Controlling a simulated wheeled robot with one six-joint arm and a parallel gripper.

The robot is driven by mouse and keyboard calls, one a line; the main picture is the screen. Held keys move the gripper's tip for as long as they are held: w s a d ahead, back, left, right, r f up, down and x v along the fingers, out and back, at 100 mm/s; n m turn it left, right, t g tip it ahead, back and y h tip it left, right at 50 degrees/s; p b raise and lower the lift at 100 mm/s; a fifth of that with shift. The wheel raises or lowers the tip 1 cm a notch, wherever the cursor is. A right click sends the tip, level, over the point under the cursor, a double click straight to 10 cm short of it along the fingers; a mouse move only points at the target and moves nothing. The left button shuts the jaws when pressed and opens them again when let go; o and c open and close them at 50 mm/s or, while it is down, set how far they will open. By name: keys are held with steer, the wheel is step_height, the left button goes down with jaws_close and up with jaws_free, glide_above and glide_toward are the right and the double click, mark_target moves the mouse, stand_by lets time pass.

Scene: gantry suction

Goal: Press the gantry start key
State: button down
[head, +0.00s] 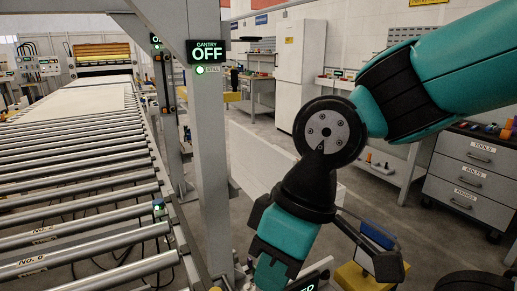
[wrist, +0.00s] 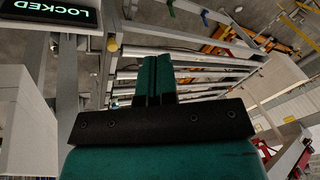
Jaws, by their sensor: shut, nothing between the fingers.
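The gantry sign (head: 207,51) reads OFF, on a grey post (head: 205,130) at the middle left of the head view. A small green lamp (head: 200,70) with a small label is lit just under it. I cannot make out the start key in either view. My gripper (wrist: 154,62) shows in the wrist view with its two teal fingers together and nothing between them. It touches nothing that I can see. A sign reading LOCKED (wrist: 58,14) shows upside down at the upper left of the wrist view. In the head view my arm hides what is behind it at the lower middle.
A roller conveyor (head: 80,175) fills the left of the head view, beside the post. A dark sign (head: 306,284) is partly hidden at the bottom. A white cabinet (head: 300,60) and grey drawers (head: 470,175) stand behind. Open floor lies between them.

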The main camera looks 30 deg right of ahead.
steer(key=w+d+r+m+t+p, duration=0.1)
steer(key=w+d+r+p, duration=0.15)
steer(key=w, duration=0.45)
steer(key=w+d+r+m+h+p, duration=0.1)
steer(key=w+d+r+p, duration=0.15)
steer(key=w, duration=0.45)
steer(key=w+d+r+m+t+p, duration=0.1)
steer(key=w+d+r+p, duration=0.15)
steer(key=w, duration=0.45)
steer(key=w+d+m+t+h+p, duration=0.1)
steer(key=w+d+m+h+p, duration=0.2)
steer(key=w+d, duration=1.7)
steer(key=shift+d+f+m+t+p, duration=0.4)
steer(key=shift+d+f+p, duration=0.05)
steer(key=shift+d+p, duration=0.75)
steer(key=p+x, duration=0.2)
steer(key=x, duration=0.2)
steer(key=p+x, duration=0.2)
steer(key=x, duration=0.2)
steer(key=p+x, duration=0.2)
steer(key=x, duration=0.2)
steer(key=shift+s+f, duration=0.25)
steer(key=shift+f, duration=0.05)
steer(key=shift+w+f, duration=0.1)
steer(key=shift+f, duration=0.65)
